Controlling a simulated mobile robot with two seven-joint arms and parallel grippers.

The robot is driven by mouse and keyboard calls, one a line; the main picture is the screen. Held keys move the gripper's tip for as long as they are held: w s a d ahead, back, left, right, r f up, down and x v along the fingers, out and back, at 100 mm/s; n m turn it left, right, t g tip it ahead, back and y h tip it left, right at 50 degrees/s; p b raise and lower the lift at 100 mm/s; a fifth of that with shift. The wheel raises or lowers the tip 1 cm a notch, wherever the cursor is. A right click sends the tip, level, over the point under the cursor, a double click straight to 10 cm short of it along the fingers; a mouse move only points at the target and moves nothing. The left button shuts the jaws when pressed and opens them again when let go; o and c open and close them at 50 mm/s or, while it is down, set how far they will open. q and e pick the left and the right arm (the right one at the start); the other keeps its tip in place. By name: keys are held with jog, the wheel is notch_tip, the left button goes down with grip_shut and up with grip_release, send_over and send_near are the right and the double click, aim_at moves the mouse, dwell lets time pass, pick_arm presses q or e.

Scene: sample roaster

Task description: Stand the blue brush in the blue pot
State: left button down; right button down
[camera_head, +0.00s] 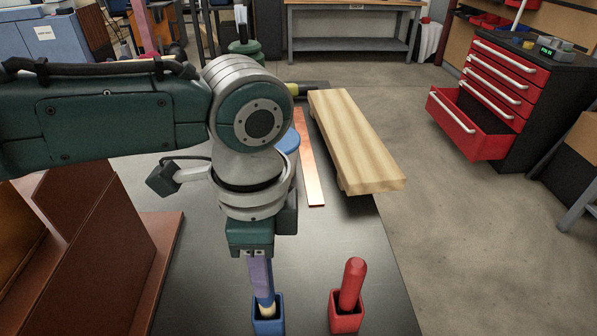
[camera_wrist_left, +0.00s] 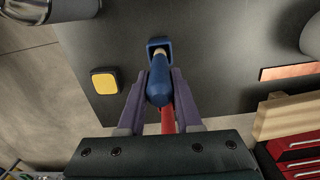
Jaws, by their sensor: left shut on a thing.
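My left gripper (camera_head: 262,284) points down over the blue pot (camera_head: 268,326) near the front of the dark table. In the left wrist view its two purple fingers are shut on the blue brush (camera_wrist_left: 159,82), around its handle. The brush is roughly upright, and its pale lower part (camera_head: 267,309) is at the pot's mouth, seemingly inside it. The pot's square rim also shows in the left wrist view (camera_wrist_left: 158,43). How deep the brush reaches is hidden. My right gripper is not in view.
A red brush (camera_head: 352,282) stands tilted in a red pot (camera_head: 345,320) just right of the blue pot. A wooden plank piece (camera_head: 355,140) and a copper strip (camera_head: 309,165) lie farther back. Brown panels (camera_head: 90,260) stand at left. A yellow square (camera_wrist_left: 104,82) shows in the wrist view.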

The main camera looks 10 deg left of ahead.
pick_arm(q)
jog(key=shift+f, duration=0.25)
dwell(0.4)
jog(key=shift+f+b, duration=1.05)
jog(key=shift+f, duration=0.45)
jog(key=c, duration=0.5)
grip_release()
jog(key=shift+r, duration=0.1)
notch_tip(320, 180, up, 10)
jog(key=p, duration=0.3)
jog(key=shift+d, duration=0.1)
